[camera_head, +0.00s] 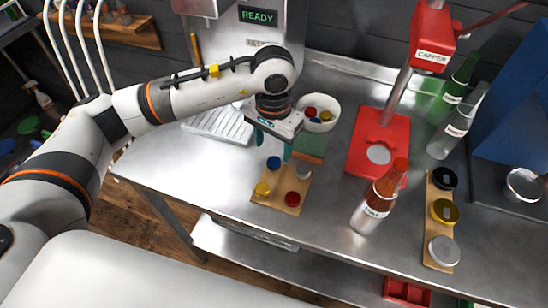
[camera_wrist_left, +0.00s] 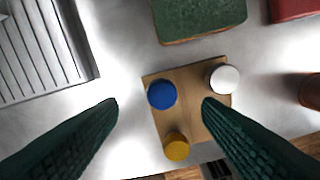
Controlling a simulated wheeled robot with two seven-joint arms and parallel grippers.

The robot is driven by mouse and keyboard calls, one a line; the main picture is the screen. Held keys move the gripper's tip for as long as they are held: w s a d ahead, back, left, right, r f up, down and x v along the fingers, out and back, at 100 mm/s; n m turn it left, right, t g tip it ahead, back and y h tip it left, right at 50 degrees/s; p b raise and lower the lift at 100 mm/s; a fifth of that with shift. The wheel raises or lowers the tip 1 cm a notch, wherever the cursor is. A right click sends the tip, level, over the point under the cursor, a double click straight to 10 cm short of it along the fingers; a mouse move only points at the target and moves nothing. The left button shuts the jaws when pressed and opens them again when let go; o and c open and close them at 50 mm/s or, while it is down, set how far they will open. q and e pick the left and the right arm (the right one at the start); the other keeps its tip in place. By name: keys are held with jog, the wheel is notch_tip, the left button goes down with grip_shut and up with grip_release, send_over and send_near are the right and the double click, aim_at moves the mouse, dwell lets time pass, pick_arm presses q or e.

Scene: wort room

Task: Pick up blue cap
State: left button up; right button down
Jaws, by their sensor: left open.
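The blue cap (camera_head: 273,162) sits at the back left corner of a small wooden board (camera_head: 280,183) on the steel counter. A white cap (camera_head: 303,173), a yellow cap (camera_head: 262,188) and a red cap (camera_head: 292,199) sit on the same board. My left gripper (camera_head: 274,146) points down above the board's back edge, open and empty. In the left wrist view the blue cap (camera_wrist_left: 162,95) appears between the two dark green fingers (camera_wrist_left: 160,103), with space on both sides. The red cap is hidden there. My right gripper is not in view.
A white bowl (camera_head: 330,101) of coloured caps and a green block (camera_head: 311,144) stand behind the board. The red capper (camera_head: 365,152) and a labelled bottle (camera_head: 370,209) stand to the right. A ribbed tray (camera_head: 217,124) lies left. Counter left of the board is clear.

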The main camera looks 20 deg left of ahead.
aim_at(274, 161)
pick_arm(q)
notch_tip(274, 161, down, 4)
jog(key=shift+s+d+r+p, duration=0.1)
jog(key=shift+r+p, duration=0.05)
jog(key=shift+p, duration=0.6)
jog(key=shift+f, duration=0.35)
jog(key=shift+c, duration=0.6)
jog(key=c, duration=0.9)
jog(key=shift+c, duration=0.2)
